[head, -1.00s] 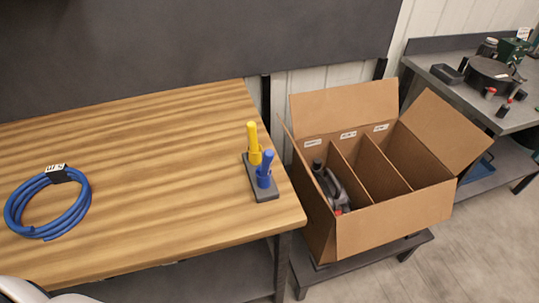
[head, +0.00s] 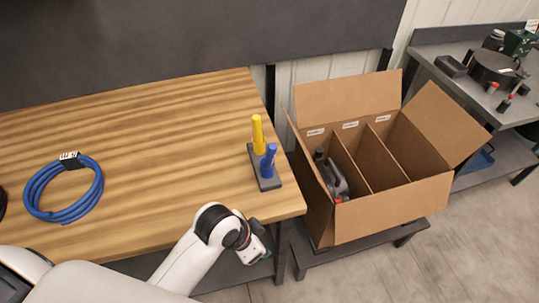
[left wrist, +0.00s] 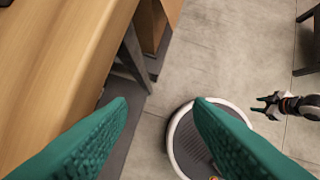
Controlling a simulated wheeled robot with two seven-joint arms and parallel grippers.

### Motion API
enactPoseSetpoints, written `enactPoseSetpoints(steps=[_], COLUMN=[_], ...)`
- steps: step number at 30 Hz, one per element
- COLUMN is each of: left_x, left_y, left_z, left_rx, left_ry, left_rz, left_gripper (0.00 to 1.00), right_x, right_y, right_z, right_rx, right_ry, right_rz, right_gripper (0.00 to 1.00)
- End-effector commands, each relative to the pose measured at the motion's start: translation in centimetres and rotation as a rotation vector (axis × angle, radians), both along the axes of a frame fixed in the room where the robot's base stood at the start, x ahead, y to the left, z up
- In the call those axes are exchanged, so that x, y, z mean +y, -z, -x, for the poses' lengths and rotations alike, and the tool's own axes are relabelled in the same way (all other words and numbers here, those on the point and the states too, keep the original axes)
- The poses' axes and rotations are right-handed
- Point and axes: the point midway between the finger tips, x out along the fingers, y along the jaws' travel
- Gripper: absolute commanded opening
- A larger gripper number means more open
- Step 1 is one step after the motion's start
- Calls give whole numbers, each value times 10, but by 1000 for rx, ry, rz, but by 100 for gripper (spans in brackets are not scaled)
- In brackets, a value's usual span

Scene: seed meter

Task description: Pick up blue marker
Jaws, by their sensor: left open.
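The blue marker (head: 268,160) stands upright in the front slot of a dark holder (head: 270,184) near the right edge of the wooden table. A yellow marker (head: 258,135) stands right behind it. My left gripper (head: 256,250) is at the table's front right edge, in front of and below the holder in the head view, apart from the marker. In the left wrist view its teal fingers (left wrist: 160,104) are spread with nothing between them. My right gripper (left wrist: 268,106) shows small at the right of the left wrist view, its prongs apart and empty.
A coiled blue hose (head: 64,190) lies on the left of the wooden table (head: 150,140). A cardboard box (head: 390,210) with dividers stands right of the table, a dark tool (head: 332,176) in its left compartment. A grey bench (head: 485,100) with several items is at far right.

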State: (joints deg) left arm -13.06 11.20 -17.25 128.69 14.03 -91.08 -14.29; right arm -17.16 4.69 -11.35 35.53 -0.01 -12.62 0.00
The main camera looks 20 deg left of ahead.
Motion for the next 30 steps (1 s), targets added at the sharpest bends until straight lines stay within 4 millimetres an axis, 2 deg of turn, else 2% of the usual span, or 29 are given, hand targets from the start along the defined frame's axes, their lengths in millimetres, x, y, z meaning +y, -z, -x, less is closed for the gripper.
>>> enactPoseSetpoints(steps=[1,8,12,15,19,24,30], left_x=[-7,-40,-56,-60,-50,-22,8], left_y=[-5,-29,-51,-74,-107,-158,-205], left_z=[-10,-45,-71,-93,-120,-151,-170], left_rx=[-14,-66,-99,-111,-95,-31,36], left_ry=[59,388,666,903,1185,1464,1630], left_rz=[-1,-23,-78,-150,-259,-378,-435], left_gripper=[47,47,47,47,47,47,47], right_x=[0,0,0,0,0,1,2], right_y=[0,-1,-1,-2,-3,-3,-3], right_z=[0,0,0,0,0,0,0], right_rx=[0,-1,-1,-1,-1,-1,0], right_ry=[0,0,0,0,-1,-2,-2], right_rz=[0,0,0,0,0,-1,-3], right_gripper=[45,45,45,45,45,45,45])
